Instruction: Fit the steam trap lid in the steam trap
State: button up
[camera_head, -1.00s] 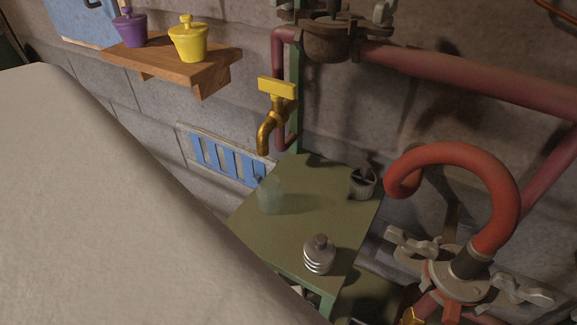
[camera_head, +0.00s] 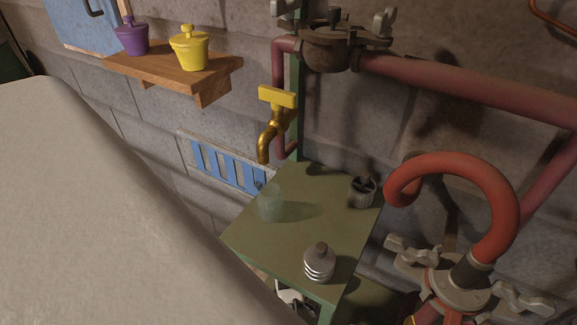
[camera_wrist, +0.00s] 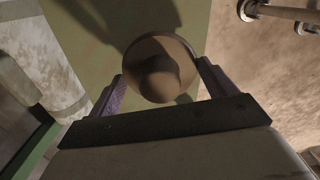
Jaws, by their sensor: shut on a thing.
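In the wrist view, my gripper (camera_wrist: 160,84) has its two purple fingers on either side of a round brownish disc with a rounded knob, which looks like the steam trap lid (camera_wrist: 145,50). It is shut on this disc, above a green surface. My gripper and the disc do not show in the head view. A dark metal pot-shaped fitting with wing nuts (camera_head: 328,60) sits on the red pipe at the top; it may be the steam trap, but I cannot tell for sure.
A green table (camera_head: 285,235) holds a glass jar (camera_head: 271,203), a slotted grey cup (camera_head: 362,193) and a ridged metal piece (camera_head: 319,264). A yellow tap (camera_head: 272,125) hangs above. A red curved pipe (camera_head: 460,165) rises at right. A wooden shelf (camera_head: 150,66) bears purple and yellow pots.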

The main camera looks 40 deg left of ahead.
notch_tip(320, 180, up, 6)
jog(key=shift+r+p, duration=0.25)
jog(key=shift+p, duration=0.2)
jog(key=shift+r+p, duration=2)
jog(key=shift+p, duration=0.4)
jog(key=shift+w, duration=0.1)
